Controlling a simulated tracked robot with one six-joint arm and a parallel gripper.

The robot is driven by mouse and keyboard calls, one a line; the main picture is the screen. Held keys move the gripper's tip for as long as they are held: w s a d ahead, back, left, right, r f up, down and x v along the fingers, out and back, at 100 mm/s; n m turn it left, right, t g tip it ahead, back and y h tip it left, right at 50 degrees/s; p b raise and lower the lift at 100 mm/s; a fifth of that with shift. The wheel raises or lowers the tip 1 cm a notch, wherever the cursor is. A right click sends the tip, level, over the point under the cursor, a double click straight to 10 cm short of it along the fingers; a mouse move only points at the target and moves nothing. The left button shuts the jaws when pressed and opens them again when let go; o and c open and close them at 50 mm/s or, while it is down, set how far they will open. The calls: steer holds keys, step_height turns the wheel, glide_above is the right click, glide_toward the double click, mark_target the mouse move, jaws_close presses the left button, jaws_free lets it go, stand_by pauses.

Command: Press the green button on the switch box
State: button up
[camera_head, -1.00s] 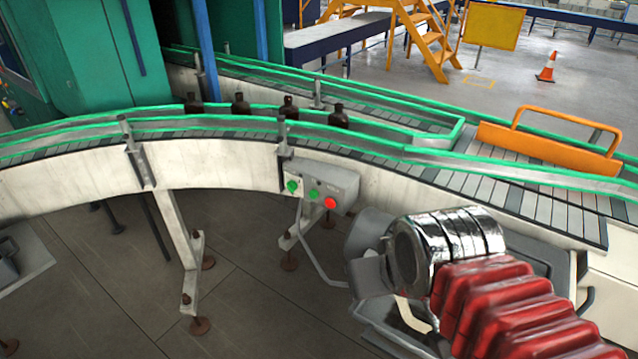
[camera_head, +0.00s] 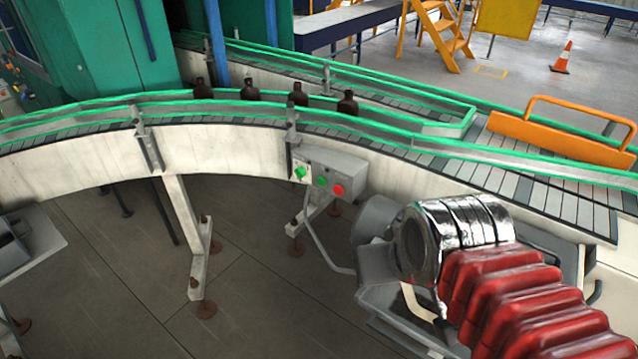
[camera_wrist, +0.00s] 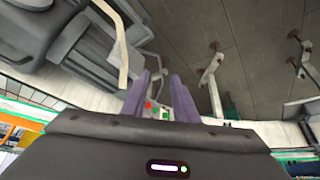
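The switch box (camera_head: 349,167) is a grey box mounted on the side of the curved conveyor. Its face carries a green button (camera_head: 321,181), a red button (camera_head: 338,190) to its right, and a green knob (camera_head: 300,173) on a pale plate at its left end. My gripper is largely hidden behind my silver wrist in the head view, to the lower right of the box. In the wrist view, my gripper (camera_wrist: 161,76) has two purple fingers standing apart, with nothing held. The red button (camera_wrist: 148,105) and a green spot (camera_wrist: 165,115) show between the fingers, beyond them.
Several amber bottles (camera_head: 250,91) stand on the conveyor (camera_head: 230,112) behind green rails. An orange guard (camera_head: 560,140) spans the belt at right. A conveyor support leg (camera_head: 180,225) stands left of the box. The floor (camera_head: 255,290) below is open.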

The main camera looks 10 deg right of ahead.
jaws_close()
stand_by(1.4)
